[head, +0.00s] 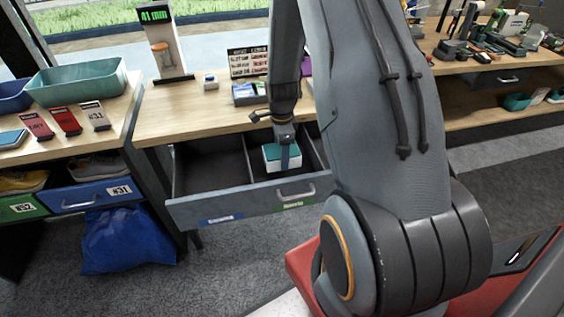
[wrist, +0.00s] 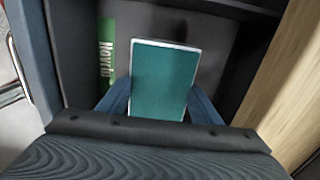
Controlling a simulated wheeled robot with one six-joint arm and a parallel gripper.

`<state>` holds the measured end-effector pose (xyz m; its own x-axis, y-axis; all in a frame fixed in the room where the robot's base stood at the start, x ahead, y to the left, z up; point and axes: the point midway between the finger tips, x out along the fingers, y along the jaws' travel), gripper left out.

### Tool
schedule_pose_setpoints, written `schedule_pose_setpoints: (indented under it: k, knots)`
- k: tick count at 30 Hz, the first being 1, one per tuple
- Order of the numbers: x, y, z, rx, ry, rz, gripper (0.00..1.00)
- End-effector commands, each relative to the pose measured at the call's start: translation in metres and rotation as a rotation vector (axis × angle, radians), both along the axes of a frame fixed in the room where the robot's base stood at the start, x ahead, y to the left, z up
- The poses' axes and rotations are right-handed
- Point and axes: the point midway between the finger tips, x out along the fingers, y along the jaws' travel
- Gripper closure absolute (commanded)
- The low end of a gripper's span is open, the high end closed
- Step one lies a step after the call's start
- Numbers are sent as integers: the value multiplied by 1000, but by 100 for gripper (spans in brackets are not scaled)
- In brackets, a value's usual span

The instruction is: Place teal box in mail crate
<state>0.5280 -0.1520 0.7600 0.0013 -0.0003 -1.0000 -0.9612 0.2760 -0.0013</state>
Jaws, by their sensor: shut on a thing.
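The teal box (head: 279,158) has a teal top and white sides. It is in the right compartment of an open drawer (head: 240,203) in the head view. My gripper (head: 285,150) reaches down into that compartment and is shut on the box. In the wrist view the teal box (wrist: 164,80) sits between the two blue fingers (wrist: 160,103). Whether the box touches the drawer floor cannot be told. No container is clearly marked as the mail crate; a teal bin (head: 78,80) stands on the left bench.
The drawer has a divider, a front handle (head: 296,194) and labels. A blue bag (head: 128,238) lies on the floor at left. A sign stand (head: 163,45) and small boxes stand on the bench above. The drawer's left compartment (head: 210,165) looks empty.

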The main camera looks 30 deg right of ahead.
Motion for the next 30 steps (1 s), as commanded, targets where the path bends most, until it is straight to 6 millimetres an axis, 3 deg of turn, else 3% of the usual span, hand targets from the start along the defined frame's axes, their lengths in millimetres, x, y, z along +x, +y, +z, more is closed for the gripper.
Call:
schedule_pose_setpoints:
  k: [10, 24, 25, 28, 30]
  knots:
    - [-1, 0, -38, 1, 3, 0, 70]
    - [0, 0, -46, 0, 1, 0, 70]
    - [0, 0, -46, 0, 1, 0, 38]
    - [0, 0, -45, 0, 1, 0, 23]
    - [0, 0, -45, 0, 1, 0, 23]
